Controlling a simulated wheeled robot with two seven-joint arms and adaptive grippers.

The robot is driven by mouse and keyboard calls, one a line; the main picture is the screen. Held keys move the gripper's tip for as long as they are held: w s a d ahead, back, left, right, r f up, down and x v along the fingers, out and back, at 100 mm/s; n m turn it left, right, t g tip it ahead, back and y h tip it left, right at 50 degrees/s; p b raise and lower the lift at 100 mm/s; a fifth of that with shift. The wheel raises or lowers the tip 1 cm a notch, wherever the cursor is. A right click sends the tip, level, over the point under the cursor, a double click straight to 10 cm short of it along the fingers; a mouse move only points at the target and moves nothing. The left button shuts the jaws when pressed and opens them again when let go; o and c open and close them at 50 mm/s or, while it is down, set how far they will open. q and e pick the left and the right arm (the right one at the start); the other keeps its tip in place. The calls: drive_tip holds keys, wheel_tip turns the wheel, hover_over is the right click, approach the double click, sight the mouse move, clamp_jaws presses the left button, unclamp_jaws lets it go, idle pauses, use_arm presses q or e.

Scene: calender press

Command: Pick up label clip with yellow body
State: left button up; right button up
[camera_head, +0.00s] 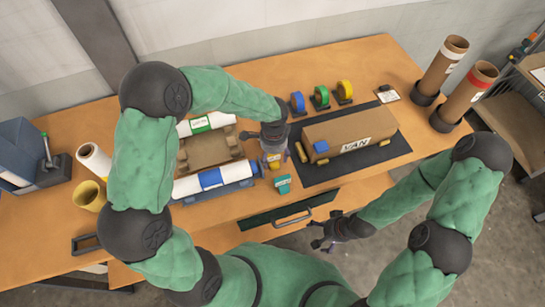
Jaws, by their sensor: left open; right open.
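A small clip with a yellow body (273,164) sits on the wooden table, between the white roll with the blue band and the dark mat. My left gripper (272,149) is open and points down right over this clip, partly hiding it. I cannot tell whether the fingers touch it. A teal clip (283,184) lies just in front of it, and a blue clip (320,147) is on the brown package labelled VAN (355,143). My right gripper (325,237) is open and empty, low in front of the table's front edge.
The package lies on a dark mat (395,148). White rolls (212,179) and a cardboard cradle (205,150) stand left of the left gripper. Tape rolls (321,97) stand behind. Tall brown tubes (465,92) stand at the right. A drawer handle (293,218) is at the front.

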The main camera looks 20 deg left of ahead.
use_arm(q)
drive_tip(key=c, duration=0.9)
drive_tip(key=shift+r, duration=0.1)
drive_tip(key=shift+c, duration=0.2)
drive_tip(key=shift+r, duration=0.5)
wheel_tip(320, 180, up, 2)
drive_tip(key=shift+r+p, duration=0.1)
drive_tip(key=shift+p, duration=0.3)
drive_tip(key=s+d+r, duration=0.3)
drive_tip(key=s+d+r+p, duration=0.1)
drive_tip(key=s+d+r, duration=0.1)
drive_tip(key=s+r, duration=0.1)
drive_tip(key=s+d+r+p, duration=0.1)
drive_tip(key=s+d+r, duration=0.2)
drive_tip(key=s, duration=0.2)
drive_tip(key=shift+d+r, duration=0.35)
